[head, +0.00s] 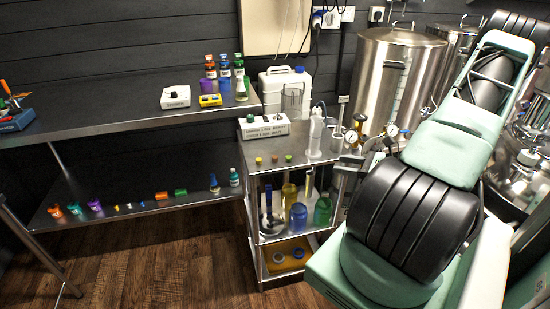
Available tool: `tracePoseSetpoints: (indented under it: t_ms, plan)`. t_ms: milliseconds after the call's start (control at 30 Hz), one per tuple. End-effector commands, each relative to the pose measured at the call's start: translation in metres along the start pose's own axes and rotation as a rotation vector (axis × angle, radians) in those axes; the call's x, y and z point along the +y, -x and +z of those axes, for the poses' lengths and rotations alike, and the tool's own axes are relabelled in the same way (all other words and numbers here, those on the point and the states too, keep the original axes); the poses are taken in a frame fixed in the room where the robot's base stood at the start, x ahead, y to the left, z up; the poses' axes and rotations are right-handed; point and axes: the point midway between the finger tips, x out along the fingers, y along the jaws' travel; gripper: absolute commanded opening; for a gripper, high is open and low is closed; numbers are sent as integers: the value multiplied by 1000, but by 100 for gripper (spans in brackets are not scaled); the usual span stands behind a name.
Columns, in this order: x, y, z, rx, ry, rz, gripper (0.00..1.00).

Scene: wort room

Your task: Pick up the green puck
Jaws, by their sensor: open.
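Several small pucks stand in a row on the top of the steel cart (262,178). The rightmost, the green puck (289,157), looks small and dull green, and its colour is hard to make out at this size. To its left are a red-and-yellow puck (275,159) and an orange-yellow puck (259,160). My arm, mint green and black, fills the right of the head view. Nothing visible touches the pucks.
A white switch box (264,126) stands behind the pucks, and a clear cylinder (315,135) stands to their right. Pressure gauges (352,137) and a steel vat (392,82) lie beyond. The bench (110,122) at left has a lower shelf with small coloured items.

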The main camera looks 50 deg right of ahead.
Motion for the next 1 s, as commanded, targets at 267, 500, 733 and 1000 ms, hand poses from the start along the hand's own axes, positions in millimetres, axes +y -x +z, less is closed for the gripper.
tracePoseSetpoints:
  t_ms: [267, 500, 733, 1000]
  plan:
    - [-1, -40, 0, -4, -7, -6, 45]
    - [-1, -90, 0, -4, -6, -6, 45]
    - [-2, -117, -1, -2, -5, -9, 45]
    - [-3, -136, -2, -2, -6, -7, 45]
